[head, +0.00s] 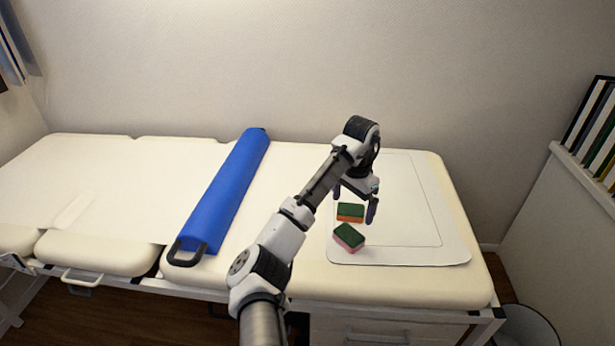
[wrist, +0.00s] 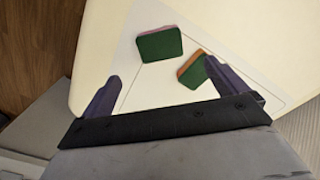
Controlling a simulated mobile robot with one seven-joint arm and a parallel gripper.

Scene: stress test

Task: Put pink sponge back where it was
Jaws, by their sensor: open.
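The pink sponge (head: 349,238) has a green top and pink sides. It lies on the white mat (head: 410,256) near the mat's front left. An orange sponge (head: 350,212) with a green top lies just behind it. My gripper (head: 355,203) is open and empty above the mat, by the orange sponge. In the wrist view, the pink sponge (wrist: 160,45) lies ahead of the gap between the fingers. The orange sponge (wrist: 192,72) is close to the right finger, which covers part of it in the picture. I cannot tell whether they touch.
The mat's right half is clear. Books (head: 598,130) stand on a white shelf at the right. A bin (head: 530,327) stands on the floor.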

